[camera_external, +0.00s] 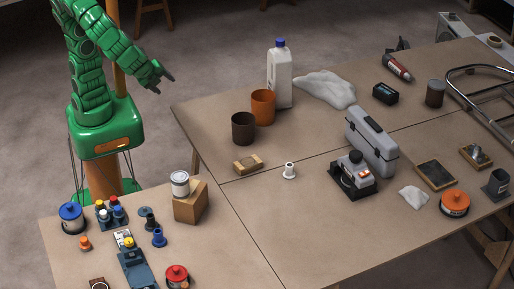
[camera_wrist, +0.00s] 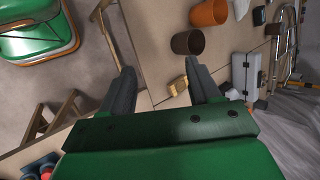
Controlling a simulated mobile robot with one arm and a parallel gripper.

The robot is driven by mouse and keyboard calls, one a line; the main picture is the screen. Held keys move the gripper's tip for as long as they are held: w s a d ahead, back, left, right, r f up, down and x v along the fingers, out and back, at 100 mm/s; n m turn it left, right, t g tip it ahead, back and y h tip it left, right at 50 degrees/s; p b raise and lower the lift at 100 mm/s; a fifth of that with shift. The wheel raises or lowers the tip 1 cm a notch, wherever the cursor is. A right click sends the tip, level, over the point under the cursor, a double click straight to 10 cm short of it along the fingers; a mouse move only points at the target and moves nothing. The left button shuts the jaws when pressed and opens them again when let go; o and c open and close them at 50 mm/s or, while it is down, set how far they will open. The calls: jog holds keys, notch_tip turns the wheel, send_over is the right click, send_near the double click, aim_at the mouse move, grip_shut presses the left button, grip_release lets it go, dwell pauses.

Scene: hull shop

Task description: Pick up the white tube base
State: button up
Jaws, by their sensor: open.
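The white tube base (camera_external: 289,170) is a small flanged white piece standing on the long table, right of a yellowish block. I cannot make it out in the wrist view. My gripper (camera_external: 164,82) is at the end of the green arm, raised at the upper left, off the left edge of the long table and well away from the tube base. In the wrist view my gripper (camera_wrist: 166,92) shows two dark fingers spread apart, with nothing between them but the distant table edge and floor.
Near the tube base are the yellowish block (camera_external: 248,163), a dark brown cup (camera_external: 243,128), an orange cup (camera_external: 263,107) and a grey machine (camera_external: 354,172). Bare tabletop lies in front of the tube base.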

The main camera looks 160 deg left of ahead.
aim_at(289, 168)
jog(key=w+a+f+m+y, duration=0.1)
jog(key=w+a+m+y, duration=0.3)
jog(key=w+a, duration=0.6)
jog(key=w+a+f+m+y, duration=0.1)
jog(key=w+a+m+y, duration=0.35)
jog(key=a, duration=0.95)
jog(key=w+a+f+m+t, duration=0.2)
jog(key=w+f+m, duration=0.2)
jog(key=f, duration=0.4)
jog(key=w+a+f+m+t+h, duration=0.1)
jog(key=w+f+m, duration=0.3)
jog(key=f, duration=0.5)
jog(key=w+a+f+m+t+h, duration=0.1)
jog(key=w+a+f+m+t, duration=0.1)
jog(key=f, duration=0.6)
jog(key=shift+w+a+f+m+t+h, duration=0.15)
jog(key=shift+w+m+t, duration=0.1)
jog(key=shift+w+m, duration=0.4)
jog(key=shift+w+a+f+m+t+h, duration=0.15)
jog(key=shift+w+m+t, duration=0.2)
jog(key=shift+w, duration=0.4)
jog(key=shift+x, duration=3.8)
jog(key=shift+r, duration=0.1)
jog(key=c, duration=1.1)
jog(key=shift+o, duration=0.2)
